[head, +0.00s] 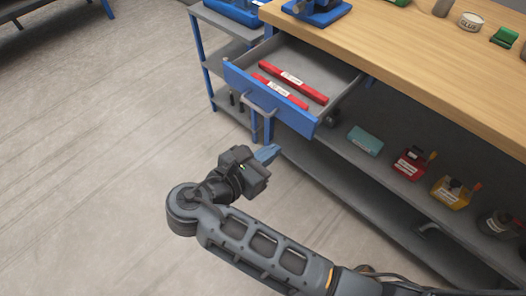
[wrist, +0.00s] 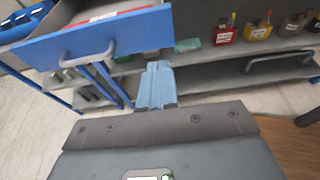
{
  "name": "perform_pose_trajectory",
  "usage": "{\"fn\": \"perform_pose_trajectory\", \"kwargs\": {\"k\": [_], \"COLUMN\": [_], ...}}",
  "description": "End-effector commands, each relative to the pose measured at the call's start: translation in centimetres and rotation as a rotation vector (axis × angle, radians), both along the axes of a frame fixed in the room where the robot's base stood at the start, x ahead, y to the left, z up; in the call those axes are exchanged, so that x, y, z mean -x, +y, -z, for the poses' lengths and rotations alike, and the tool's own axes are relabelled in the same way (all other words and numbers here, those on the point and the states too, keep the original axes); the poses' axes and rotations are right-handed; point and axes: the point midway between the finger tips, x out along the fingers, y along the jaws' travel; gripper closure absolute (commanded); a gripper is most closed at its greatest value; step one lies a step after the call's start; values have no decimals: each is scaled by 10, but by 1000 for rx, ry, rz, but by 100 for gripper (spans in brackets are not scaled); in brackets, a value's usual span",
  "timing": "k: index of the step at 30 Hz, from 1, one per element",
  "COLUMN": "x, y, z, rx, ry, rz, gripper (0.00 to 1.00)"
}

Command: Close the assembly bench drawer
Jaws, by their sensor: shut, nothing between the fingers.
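The blue-fronted drawer (head: 240,84) of the wooden-topped assembly bench (head: 415,60) stands pulled out in the head view. It holds red, labelled bars (head: 293,82). A grey bar handle (head: 258,106) is on its front. In the wrist view the drawer front (wrist: 130,35) fills the upper left, with its handle (wrist: 88,57) left of centre. My gripper (head: 267,153) is shut and empty, with its blue fingers together. It is in front of and below the drawer, apart from the handle. The fingers also show in the wrist view (wrist: 156,85), below the drawer front's right part.
A grey shelf cart (head: 222,52) stands close to the drawer's left. The floor (head: 110,150) left of the arm is clear.

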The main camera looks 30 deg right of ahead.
Motion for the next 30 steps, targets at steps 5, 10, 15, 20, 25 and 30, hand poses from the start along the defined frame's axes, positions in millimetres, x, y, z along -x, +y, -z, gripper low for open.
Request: {"fn": "perform_pose_trajectory", "kwargs": {"k": [5, 10, 15, 20, 25, 30], "x": [-10, -19, -26, -28, -29, -29], "y": [-34, -62, -81, -89, -90, -90], "z": [12, 17, 17, 17, 17, 17], "rx": [1, -1, -1, -1, -1, -1], "ry": [2, 0, 0, 0, 0, 0], "rz": [3, 2, 0, 0, -1, -1], "gripper": [100, 100, 100, 100, 100, 100]}}
